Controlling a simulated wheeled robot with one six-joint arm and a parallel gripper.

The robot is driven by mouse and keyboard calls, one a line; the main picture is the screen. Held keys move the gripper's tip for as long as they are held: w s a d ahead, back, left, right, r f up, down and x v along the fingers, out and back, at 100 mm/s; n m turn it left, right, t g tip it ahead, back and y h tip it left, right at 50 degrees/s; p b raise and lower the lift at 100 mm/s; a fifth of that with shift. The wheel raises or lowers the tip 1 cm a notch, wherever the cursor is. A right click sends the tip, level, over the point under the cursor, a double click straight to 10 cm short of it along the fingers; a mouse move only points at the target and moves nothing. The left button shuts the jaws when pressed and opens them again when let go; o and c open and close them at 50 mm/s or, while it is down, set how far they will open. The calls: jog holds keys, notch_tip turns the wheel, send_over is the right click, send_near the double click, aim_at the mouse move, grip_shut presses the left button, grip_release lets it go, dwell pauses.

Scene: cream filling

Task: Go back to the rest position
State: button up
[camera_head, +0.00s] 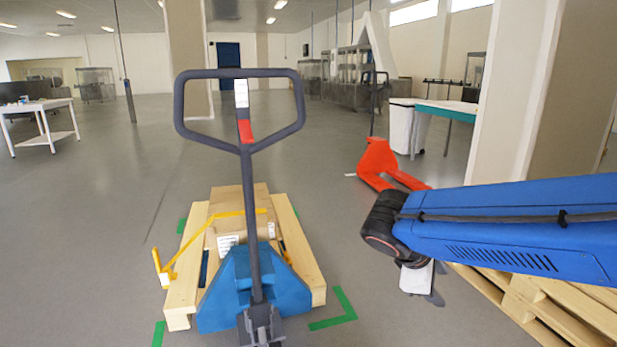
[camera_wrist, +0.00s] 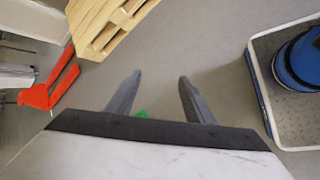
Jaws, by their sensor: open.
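My blue arm enters the head view from the right. My gripper (camera_head: 425,283) hangs below the arm's black joint there, mostly hidden by the white wrist part. In the wrist view, the two dark fingers of my gripper (camera_wrist: 160,92) stand apart with bare grey floor between and beyond them. It holds nothing. The gripper is clear of the objects around it.
A blue pallet jack (camera_head: 252,285) with a tall handle stands at a wooden pallet carrying a cardboard box (camera_head: 240,205). Wooden pallets (camera_head: 545,300) lie under my arm at right. An orange pallet jack (camera_head: 377,160) stands behind. Open floor (camera_head: 90,220) lies left.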

jog(key=s+f+m+y, duration=0.2)
jog(key=s+m+y, duration=0.1)
jog(key=s+m, duration=0.3)
jog(key=s+d+f+m+t+y, duration=0.1)
jog(key=s+m+y, duration=0.3)
jog(key=s, duration=0.5)
jog(key=shift+d+f+m, duration=0.15)
jog(key=shift+f+m, duration=0.4)
jog(key=shift+m, duration=0.55)
